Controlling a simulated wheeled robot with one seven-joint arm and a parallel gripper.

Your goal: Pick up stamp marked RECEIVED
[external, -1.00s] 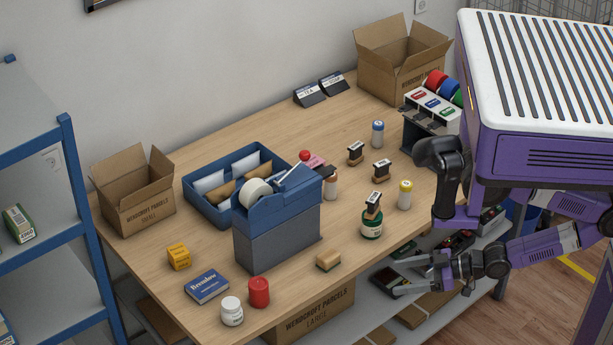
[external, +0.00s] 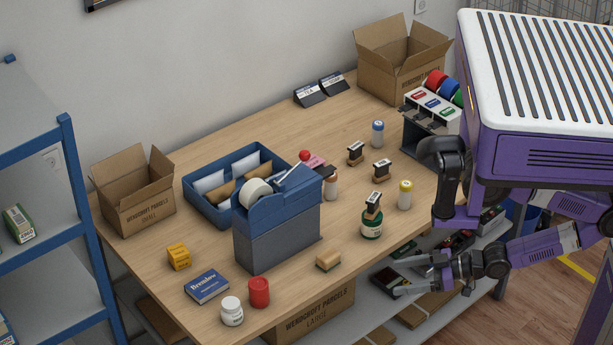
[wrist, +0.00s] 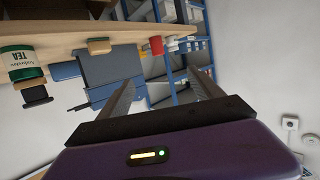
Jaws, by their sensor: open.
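Several small wooden stamps with black-and-white label tops stand on the counter in the external view. One is at the back (external: 355,153), one right of it (external: 381,169), and one rests on top of a green tin (external: 372,229), this stamp (external: 373,204) being nearest the front. Their labels are too small to read, so I cannot tell which says RECEIVED. My gripper (external: 418,274) is open and empty, off the counter's front edge, low and right of the tin. The wrist view (wrist: 163,88) shows its spread fingers with nothing between them. The tin, marked TEA, shows upside down there (wrist: 16,64).
A blue-grey tape dispenser (external: 277,235), a blue tray (external: 193,205), a sponge-like block (external: 328,260), a white-capped jar (external: 232,312) and a yellow-capped bottle (external: 405,196) stand on the counter. A lower shelf (external: 375,317) lies under the counter.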

